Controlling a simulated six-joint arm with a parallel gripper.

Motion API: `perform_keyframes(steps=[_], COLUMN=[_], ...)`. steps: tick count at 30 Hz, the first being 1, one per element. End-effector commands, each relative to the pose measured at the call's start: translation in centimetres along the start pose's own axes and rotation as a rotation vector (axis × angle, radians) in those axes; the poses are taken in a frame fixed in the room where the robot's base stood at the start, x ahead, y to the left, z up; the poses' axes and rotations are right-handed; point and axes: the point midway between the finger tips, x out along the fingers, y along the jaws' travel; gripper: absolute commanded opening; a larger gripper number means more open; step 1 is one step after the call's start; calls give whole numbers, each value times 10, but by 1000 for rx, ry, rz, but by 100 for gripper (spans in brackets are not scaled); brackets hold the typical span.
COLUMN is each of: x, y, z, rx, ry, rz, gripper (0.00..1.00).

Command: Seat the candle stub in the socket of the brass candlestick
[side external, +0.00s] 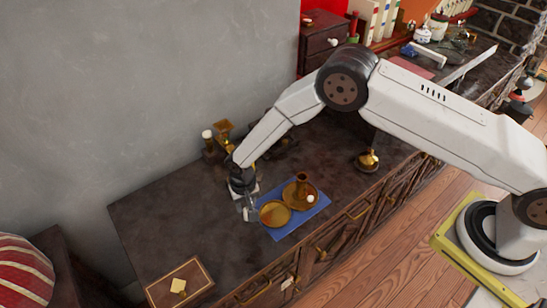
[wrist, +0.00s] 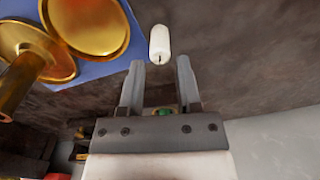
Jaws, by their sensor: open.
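The candle stub (wrist: 159,44) is a short white cylinder on the dark counter in the wrist view, with a dark wick mark at its near end. My gripper (wrist: 158,66) is open, its fingertips just short of the candle, with the candle in line with the gap. In the side view my gripper (side external: 249,212) is low at the left of the blue mat; the candle is hard to separate from the fingers there. The brass candlestick (side external: 301,181), a stem on a round pan, stands on the mat; it shows in the wrist view (wrist: 18,88). Its socket opening is not clear.
A flat brass dish (side external: 275,214) lies on the blue mat (side external: 296,228) between gripper and candlestick. A small round white thing (side external: 311,198) shows beside the candlestick. Brass pieces (side external: 222,130) stand behind by the wall. The counter's left part is mostly clear.

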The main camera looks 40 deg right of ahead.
Motion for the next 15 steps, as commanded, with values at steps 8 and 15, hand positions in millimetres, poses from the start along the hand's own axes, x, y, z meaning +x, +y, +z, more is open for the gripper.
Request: perform_keyframes(steps=[8,15], x=[-38,-66], y=[0,0], z=[0,0], rx=[0,0], ry=[1,1], rz=[-1,-1], gripper=[43,43])
